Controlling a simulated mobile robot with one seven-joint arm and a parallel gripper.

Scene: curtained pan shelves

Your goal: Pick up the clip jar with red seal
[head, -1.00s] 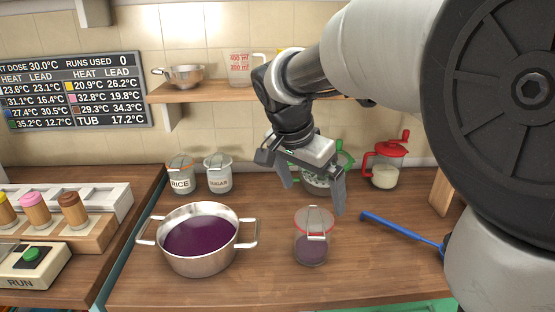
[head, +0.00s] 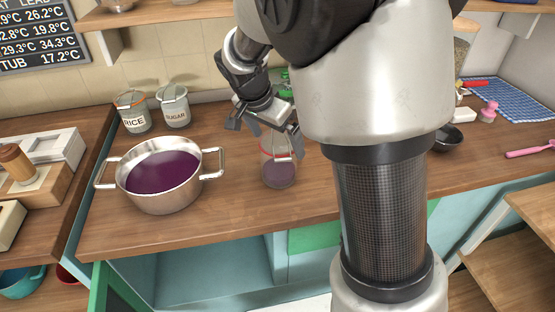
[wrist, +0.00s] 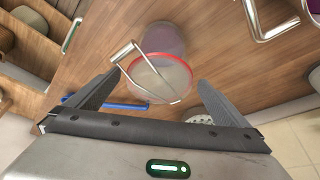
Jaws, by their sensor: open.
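The clip jar with red seal (head: 278,170) stands upright on the wooden counter, right of the pot. It is clear glass with purple contents and a wire clip. In the wrist view the jar (wrist: 160,75) shows from above, its red ring and wire bail between and beyond the two fingers. My gripper (head: 277,143) is open and empty, above the jar's lid with a finger to either side. In the wrist view my gripper (wrist: 153,88) is spread wider than the lid. I cannot tell whether a finger touches the jar.
A steel pot (head: 162,178) of purple liquid stands left of the jar, its right handle near it. Rice (head: 133,112) and sugar (head: 173,106) jars stand behind. A blue-handled tool (wrist: 105,103) lies beside the jar. The counter's front edge is close.

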